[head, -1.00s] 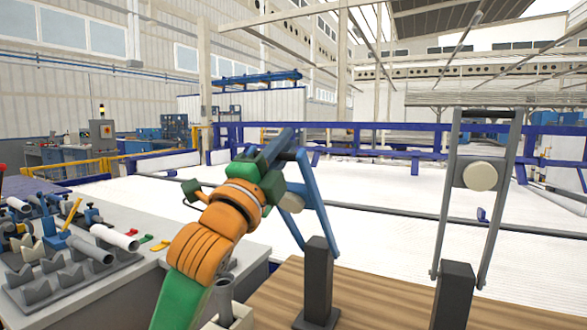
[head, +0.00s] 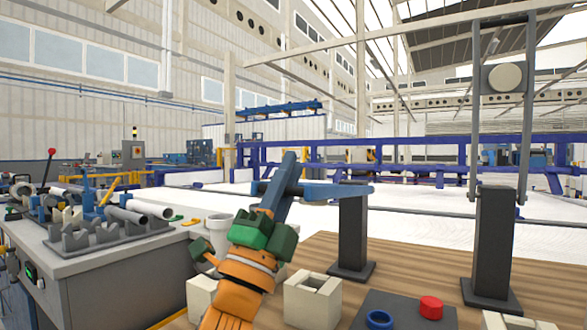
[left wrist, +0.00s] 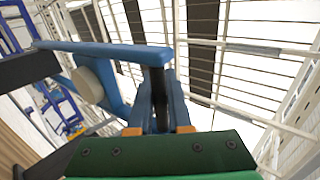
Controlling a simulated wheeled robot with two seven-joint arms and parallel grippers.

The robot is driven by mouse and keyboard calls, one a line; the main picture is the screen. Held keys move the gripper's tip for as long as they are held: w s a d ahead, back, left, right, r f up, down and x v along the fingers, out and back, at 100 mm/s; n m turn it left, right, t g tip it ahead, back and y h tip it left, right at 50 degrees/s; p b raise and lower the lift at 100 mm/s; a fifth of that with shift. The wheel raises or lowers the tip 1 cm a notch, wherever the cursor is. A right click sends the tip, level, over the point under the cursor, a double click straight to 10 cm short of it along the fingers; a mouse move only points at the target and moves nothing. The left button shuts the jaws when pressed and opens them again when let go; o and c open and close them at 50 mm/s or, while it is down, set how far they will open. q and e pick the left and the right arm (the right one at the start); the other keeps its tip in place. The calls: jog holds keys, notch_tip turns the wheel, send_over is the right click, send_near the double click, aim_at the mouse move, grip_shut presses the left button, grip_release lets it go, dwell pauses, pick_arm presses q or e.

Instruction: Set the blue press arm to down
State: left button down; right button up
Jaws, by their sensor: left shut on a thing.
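The blue press arm (head: 335,191) reaches left from its dark post (head: 352,235) and looks roughly level in the head view. My left gripper (head: 268,214), green and orange, is at its free end. In the left wrist view the blue side bar (left wrist: 105,51) and the pale round disc (left wrist: 87,84) show above my left gripper (left wrist: 158,125). The gripper is shut on the dark handle end of the press arm; its fingertips are partly hidden. My right gripper is not in view.
A grey press arm (head: 528,110) stands upright on another dark post (head: 494,240). Pipes (head: 152,208) lie on a rack at left.

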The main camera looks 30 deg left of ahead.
pick_arm(q)
jog(key=shift+s+f+b, duration=0.25)
jog(key=shift+f+b, duration=0.4)
jog(key=shift+f, duration=0.6)
jog(key=shift+f+b, duration=0.4)
jog(key=shift+f, duration=0.2)
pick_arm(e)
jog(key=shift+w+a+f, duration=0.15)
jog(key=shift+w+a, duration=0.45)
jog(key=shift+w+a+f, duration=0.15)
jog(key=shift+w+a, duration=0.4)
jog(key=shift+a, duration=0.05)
